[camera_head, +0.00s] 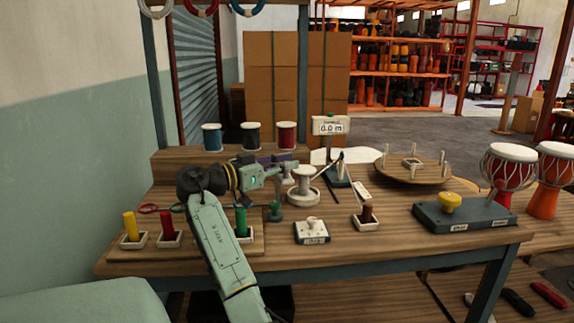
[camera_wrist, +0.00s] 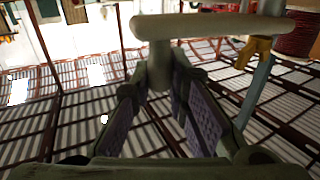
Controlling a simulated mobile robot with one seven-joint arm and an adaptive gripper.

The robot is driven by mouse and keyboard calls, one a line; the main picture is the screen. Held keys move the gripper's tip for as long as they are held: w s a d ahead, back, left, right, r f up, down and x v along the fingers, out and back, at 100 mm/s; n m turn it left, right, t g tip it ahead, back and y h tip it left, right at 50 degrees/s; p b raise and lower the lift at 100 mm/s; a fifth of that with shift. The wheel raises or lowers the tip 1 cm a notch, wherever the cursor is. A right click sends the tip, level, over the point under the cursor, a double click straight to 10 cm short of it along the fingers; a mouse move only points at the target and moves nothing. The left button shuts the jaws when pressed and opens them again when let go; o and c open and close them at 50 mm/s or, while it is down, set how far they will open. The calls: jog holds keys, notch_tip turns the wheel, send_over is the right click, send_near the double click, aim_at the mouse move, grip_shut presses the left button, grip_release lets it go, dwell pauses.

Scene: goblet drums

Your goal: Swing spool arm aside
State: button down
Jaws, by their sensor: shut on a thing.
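In the wrist view, a cream bar (camera_wrist: 225,24) with a short stem (camera_wrist: 159,62), apparently the spool arm, crosses the top. My gripper (camera_wrist: 158,85) has its two purple-padded fingers on either side of that stem. In the head view, my gripper (camera_head: 286,161) reaches right over the workbench and is shut at a cream piece above a round white stand (camera_head: 303,188). The fingers partly hide this contact. A green-topped post (camera_head: 275,211) stands below my gripper.
Three thread spools (camera_head: 251,136) stand on the raised back shelf. A display (camera_head: 334,126) stands behind the gripper. A turntable (camera_head: 408,167), a grey block with a yellow knob (camera_head: 450,202) and goblet drums (camera_head: 508,168) are at right. Coloured pegs in trays (camera_head: 131,228) are at left.

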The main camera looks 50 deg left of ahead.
jog(key=shift+a, duration=0.1)
jog(key=c, duration=1.5)
grip_release()
jog(key=shift+c, duration=0.2)
jog(key=s, duration=0.7)
jog(key=shift+s+a, duration=0.2)
jog(key=shift+s, duration=0.05)
